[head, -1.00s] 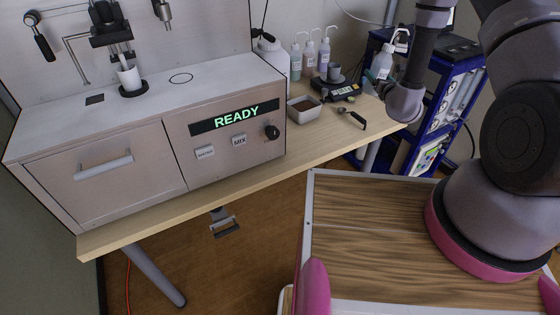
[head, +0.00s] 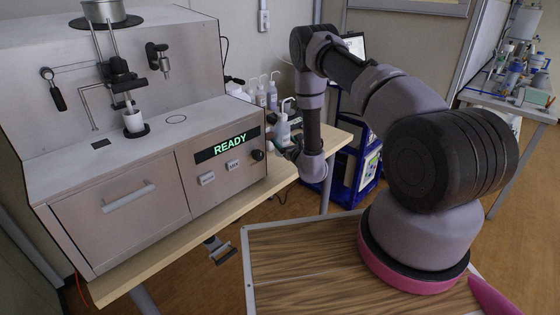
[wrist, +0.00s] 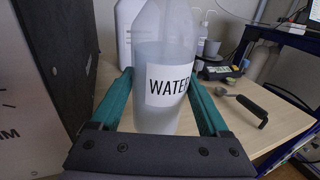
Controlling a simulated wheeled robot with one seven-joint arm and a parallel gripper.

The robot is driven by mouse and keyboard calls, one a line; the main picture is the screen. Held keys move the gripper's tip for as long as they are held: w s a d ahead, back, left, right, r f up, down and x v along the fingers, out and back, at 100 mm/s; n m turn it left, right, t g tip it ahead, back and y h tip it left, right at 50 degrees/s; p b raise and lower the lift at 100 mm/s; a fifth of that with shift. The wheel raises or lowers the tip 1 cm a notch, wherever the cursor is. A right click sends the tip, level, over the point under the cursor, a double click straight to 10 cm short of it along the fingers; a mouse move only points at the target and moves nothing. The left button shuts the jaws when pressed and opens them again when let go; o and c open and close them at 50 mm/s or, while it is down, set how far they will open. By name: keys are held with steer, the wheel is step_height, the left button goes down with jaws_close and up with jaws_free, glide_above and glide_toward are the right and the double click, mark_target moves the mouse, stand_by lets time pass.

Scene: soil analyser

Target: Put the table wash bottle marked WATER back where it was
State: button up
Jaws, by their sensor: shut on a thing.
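The wash bottle marked WATER (wrist: 168,85) is translucent white and stands upright between my gripper's teal fingers in the wrist view. My gripper (wrist: 162,78) is shut on it. In the head view, the bottle (head: 283,129) with its white bent spout shows beside the analyser's right front corner, and my arm partly hides the gripper. Other wash bottles (head: 272,95) stand at the back of the wooden table (head: 221,214). I cannot tell from the wrist view whether the held bottle's base touches the table.
The grey analyser (head: 125,206) with its READY display takes up the table's left side. A large white jug (wrist: 127,30) stands behind the held bottle. A dark scale (wrist: 217,71) and a black-handled scoop (wrist: 253,106) lie to the right. A blue rack (head: 350,165) stands beyond the table.

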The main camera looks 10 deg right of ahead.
steer(key=shift+f, duration=3.05)
steer(key=shift+f, duration=0.1)
steer(key=o, duration=0.8)
steer(key=shift+o, duration=0.2)
steer(key=v, duration=1.2)
